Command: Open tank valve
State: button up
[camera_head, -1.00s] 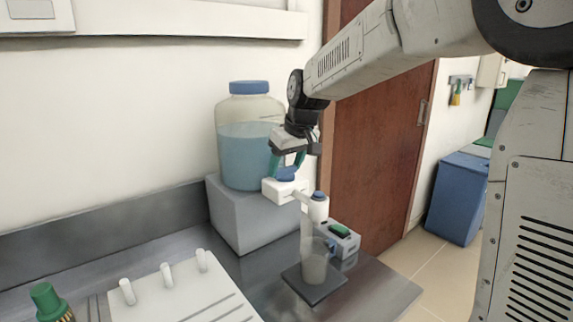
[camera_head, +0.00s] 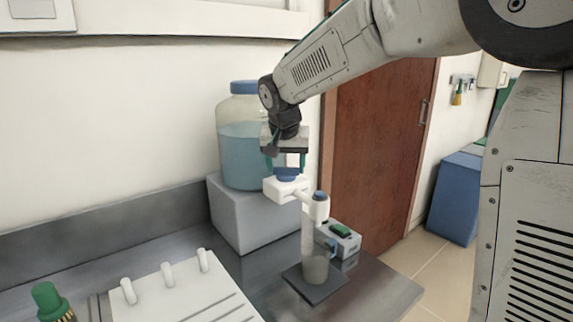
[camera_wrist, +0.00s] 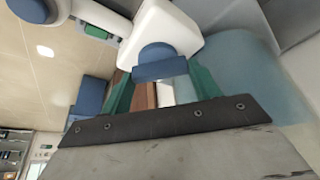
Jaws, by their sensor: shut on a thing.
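The tank (camera_head: 238,152) is a clear jar of blue liquid with a blue lid, standing on a grey block. A white valve body (camera_head: 272,190) with a blue knob (camera_head: 287,174) is in front of its lower part. My gripper (camera_head: 287,168) points down over the knob with its green fingers shut on it. In the wrist view, the blue knob (camera_wrist: 158,62) sits between the green fingertips, against the white valve body (camera_wrist: 160,28). A white spout reaches right from the valve, above a clear beaker (camera_head: 316,266) on a dark plate.
A small grey box with a green switch (camera_head: 341,230) stands behind the beaker. The wall is close behind the tank; a brown door (camera_head: 375,150) is to the right.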

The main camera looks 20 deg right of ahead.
jog(key=m, duration=0.2)
jog(key=m+h, duration=0.1)
jog(key=m, duration=0.1)
jog(key=shift+w+a+m+g+h, duration=0.15)
jog(key=shift+m+g+h, duration=0.15)
jog(key=shift+g, duration=0.1)
jog(key=m+g, duration=0.1)
jog(key=m, duration=0.3)
jog(key=shift+m+g+h, duration=0.4)
jog(key=shift+a, duration=0.1)
jog(key=o, duration=1)
jog(key=v, duration=0.8)
jog(key=shift+w, duration=0.1)
